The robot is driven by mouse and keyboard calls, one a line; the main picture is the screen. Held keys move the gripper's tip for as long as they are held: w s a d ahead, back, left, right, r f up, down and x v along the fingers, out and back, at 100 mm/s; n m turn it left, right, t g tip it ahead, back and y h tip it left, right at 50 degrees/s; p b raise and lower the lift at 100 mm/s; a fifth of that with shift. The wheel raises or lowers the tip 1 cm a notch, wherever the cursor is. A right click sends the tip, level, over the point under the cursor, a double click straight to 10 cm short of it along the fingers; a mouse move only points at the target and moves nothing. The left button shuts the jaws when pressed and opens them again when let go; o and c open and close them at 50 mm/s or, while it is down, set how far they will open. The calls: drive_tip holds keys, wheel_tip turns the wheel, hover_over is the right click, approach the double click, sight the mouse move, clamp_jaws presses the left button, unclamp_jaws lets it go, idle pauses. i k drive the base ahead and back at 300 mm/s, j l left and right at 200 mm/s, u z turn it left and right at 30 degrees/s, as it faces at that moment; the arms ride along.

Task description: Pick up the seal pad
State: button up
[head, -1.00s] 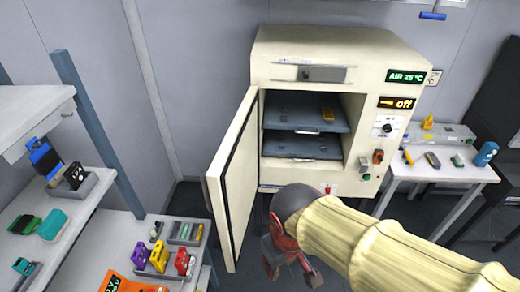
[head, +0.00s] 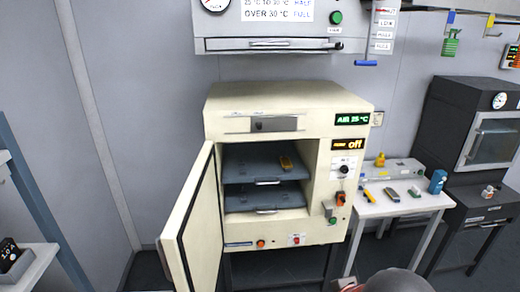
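I cannot tell for sure which object is the seal pad. A small yellow-orange item (head: 286,162) lies on the upper grey shelf (head: 250,165) inside the open cream oven (head: 290,100). Several small items lie on the white side table to the right, among them a yellow one (head: 367,195), a grey one (head: 391,195) and a green-grey one (head: 415,192). Only a grey rounded part of my arm and a bit of red show at the bottom edge. My gripper's fingers are out of view.
The oven door (head: 190,225) stands open to the left. The oven displays read "AIR 25 °C" and "off". A blue container (head: 438,181) stands on the side table (head: 400,208). A dark cabinet (head: 480,150) stands far right. A wall unit (head: 290,28) hangs above the oven.

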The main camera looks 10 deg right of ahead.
sight(414, 192)
drive_tip(key=z, duration=1.45)
